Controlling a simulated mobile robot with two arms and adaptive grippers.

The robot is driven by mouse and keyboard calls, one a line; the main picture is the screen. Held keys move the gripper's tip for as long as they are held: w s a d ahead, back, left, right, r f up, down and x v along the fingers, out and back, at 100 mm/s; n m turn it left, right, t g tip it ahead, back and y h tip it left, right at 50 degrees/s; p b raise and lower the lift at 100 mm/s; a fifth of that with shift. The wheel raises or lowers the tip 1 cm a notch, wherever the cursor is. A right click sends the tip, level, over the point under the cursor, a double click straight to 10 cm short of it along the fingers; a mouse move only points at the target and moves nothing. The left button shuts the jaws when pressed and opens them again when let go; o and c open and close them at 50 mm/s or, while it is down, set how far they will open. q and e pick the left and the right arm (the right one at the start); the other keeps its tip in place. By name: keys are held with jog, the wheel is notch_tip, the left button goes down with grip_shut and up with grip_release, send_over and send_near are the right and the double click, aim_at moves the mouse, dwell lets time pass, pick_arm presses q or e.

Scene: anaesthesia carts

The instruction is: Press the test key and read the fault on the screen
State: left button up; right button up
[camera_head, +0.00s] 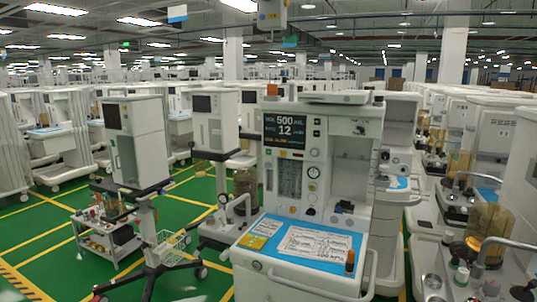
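An anaesthesia cart (345,140) stands upright in the middle, facing me. Its dark screen (284,131) is lit and shows "500" and "12" in large white characters, with a smaller yellow-green line below that I cannot read surely. Small keys or labels (290,154) sit just under the screen, and small dark controls (317,122) are to its right. I cannot tell which one is the test key. Below are flow tubes (289,179) and a round gauge (313,172). Neither of my grippers is in view.
The cart's blue worktop (338,263) holds printed sheets (312,244), a yellow card (266,228) and a small brown bottle (350,262). A wheeled monitor stand (137,150) and low trolley (98,240) are at left. More carts crowd the right. Green floor (50,250) is open at lower left.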

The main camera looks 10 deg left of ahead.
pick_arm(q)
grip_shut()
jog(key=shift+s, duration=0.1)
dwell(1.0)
